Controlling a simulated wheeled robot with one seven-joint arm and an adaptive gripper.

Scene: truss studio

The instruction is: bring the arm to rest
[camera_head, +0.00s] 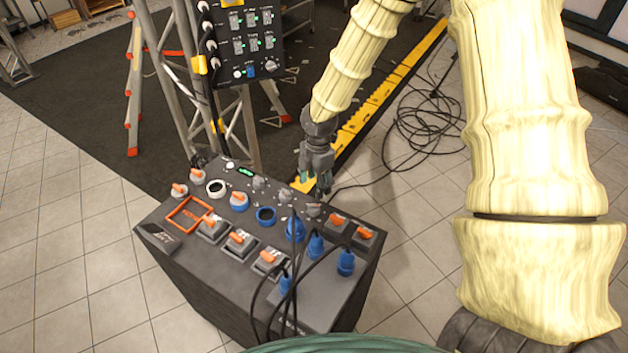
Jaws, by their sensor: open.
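My gripper (317,188) is at the end of my pale ribbed arm, pointing down over the back right part of a dark control box (160,262). Its fingers are small and dark in the view, and I see nothing held between them. The fingertips are close to the knobs at the back of the box's top; I cannot tell whether they touch anything. My arm comes in from the upper right.
The box top carries orange-handled switches (239,240), an orange frame (187,214) and blue plugs (346,262) with black cables. A truss with a switch panel (250,45) stands behind. Cable coils (425,125) lie on the right floor. Tiles at left are clear.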

